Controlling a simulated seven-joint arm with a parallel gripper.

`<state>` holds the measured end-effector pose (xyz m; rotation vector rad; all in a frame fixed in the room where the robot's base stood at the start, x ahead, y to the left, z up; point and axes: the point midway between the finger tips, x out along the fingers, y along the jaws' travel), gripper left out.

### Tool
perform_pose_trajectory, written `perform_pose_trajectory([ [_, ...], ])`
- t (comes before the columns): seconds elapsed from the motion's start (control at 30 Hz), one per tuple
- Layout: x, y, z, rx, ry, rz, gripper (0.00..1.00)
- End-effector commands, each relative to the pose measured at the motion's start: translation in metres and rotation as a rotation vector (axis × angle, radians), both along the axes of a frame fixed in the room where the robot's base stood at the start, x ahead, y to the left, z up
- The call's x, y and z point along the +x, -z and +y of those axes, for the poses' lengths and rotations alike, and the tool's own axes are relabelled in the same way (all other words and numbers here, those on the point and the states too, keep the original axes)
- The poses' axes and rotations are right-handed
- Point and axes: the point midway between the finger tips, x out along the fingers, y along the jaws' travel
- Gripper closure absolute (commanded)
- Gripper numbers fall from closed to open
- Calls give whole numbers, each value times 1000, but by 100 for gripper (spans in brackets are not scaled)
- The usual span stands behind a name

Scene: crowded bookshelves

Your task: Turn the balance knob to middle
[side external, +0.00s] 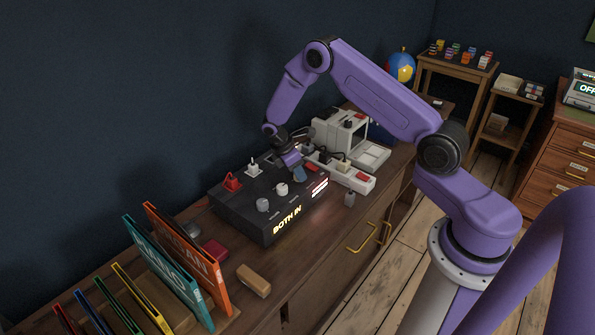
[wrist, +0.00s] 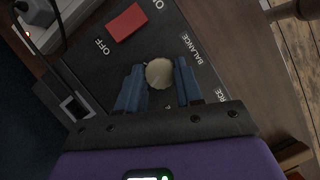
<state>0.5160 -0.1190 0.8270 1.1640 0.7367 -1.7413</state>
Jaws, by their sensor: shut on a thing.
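The balance knob (wrist: 159,73) is a round pale cap in the wrist view, beside the printed word BALANCE on a dark control box. My gripper (wrist: 159,84) has its two blue fingers on either side of it, shut on the knob. No pointer mark on the knob can be made out. In the side external view my gripper (side external: 299,176) reaches down to the right end of the black box (side external: 236,208), and hides the balance knob. Two other knobs, a grey one (side external: 263,205) and a white one (side external: 282,188), stand to its left on the box.
The box front shows lit BOTH IN text (side external: 287,222). A red switch (wrist: 127,22) marked OFF lies beside the balance knob. A red lever (side external: 232,181) and a white toggle (side external: 253,165) stand behind the knobs. A white machine (side external: 340,130) stands beyond; books (side external: 180,260) stand left.

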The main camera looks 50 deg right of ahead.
Motion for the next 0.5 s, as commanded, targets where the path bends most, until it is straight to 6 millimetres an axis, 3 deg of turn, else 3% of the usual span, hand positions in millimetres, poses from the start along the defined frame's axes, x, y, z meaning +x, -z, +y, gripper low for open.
perform_pose_trajectory([
  [0.5,1,0,-1,-1,304,3,95],
])
